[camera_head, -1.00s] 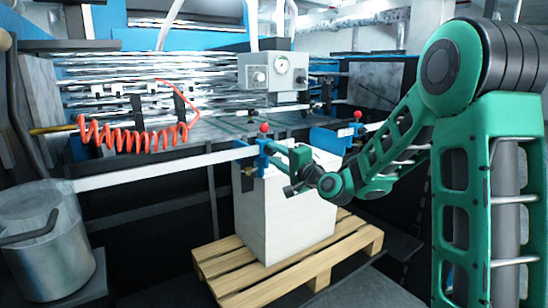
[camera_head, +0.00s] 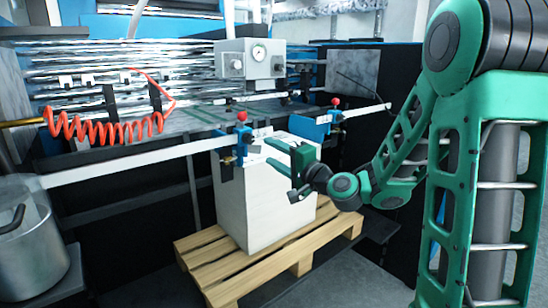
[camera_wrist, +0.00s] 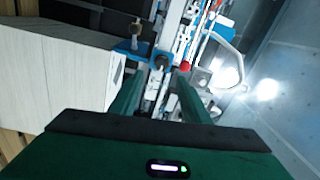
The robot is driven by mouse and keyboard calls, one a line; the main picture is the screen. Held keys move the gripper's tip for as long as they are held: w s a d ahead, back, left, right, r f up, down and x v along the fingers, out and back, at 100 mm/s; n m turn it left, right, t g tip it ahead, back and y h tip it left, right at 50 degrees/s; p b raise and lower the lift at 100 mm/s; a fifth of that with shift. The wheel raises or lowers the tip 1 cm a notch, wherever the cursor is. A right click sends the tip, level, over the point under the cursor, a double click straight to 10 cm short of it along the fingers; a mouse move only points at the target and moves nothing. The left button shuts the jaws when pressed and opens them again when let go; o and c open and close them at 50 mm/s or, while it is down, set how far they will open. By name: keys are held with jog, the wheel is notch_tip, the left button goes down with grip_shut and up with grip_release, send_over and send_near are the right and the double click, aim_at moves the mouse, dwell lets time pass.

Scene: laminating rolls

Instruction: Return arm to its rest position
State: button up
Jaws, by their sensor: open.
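My gripper (camera_head: 282,170) is green and open, with nothing between its fingers. In the head view it is in front of the upper part of the white block-shaped stack (camera_head: 250,205), near the blue clamp with a red knob (camera_head: 231,155). In the wrist view the two green fingers (camera_wrist: 160,98) point towards the machine, with a red knob (camera_wrist: 185,67) beyond them. The white stack (camera_wrist: 60,75) also shows at the left of the wrist view. My green arm comes in from the right and hides part of the machine.
The stack stands on a wooden pallet (camera_head: 222,265). A second clamp with a red knob (camera_head: 335,112) is behind the gripper. A red coiled hose (camera_head: 105,125) hangs at the left, above a metal pot (camera_head: 30,250). A grey gauge box (camera_head: 250,60) is above. Floor shows right of the pallet.

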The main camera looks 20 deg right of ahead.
jog(key=shift+s+d, duration=0.2)
jog(key=shift+s, duration=0.35)
jog(key=shift+f, duration=0.1)
jog(key=s+d+f+n+g+h, duration=0.35)
jog(key=s+f+n+g, duration=0.5)
jog(key=s+f, duration=0.45)
jog(key=s+d+f+m+g+h, duration=0.1)
jog(key=s+d+g, duration=0.3)
jog(key=s, duration=0.9)
jog(key=s+d+f+m+g+h, duration=0.1)
jog(key=s+d+g, duration=0.4)
jog(key=s, duration=0.8)
jog(key=shift+s+d, duration=0.15)
jog(key=shift+d, duration=0.35)
jog(key=shift+f, duration=0.1)
jog(key=shift+c, duration=1.5)
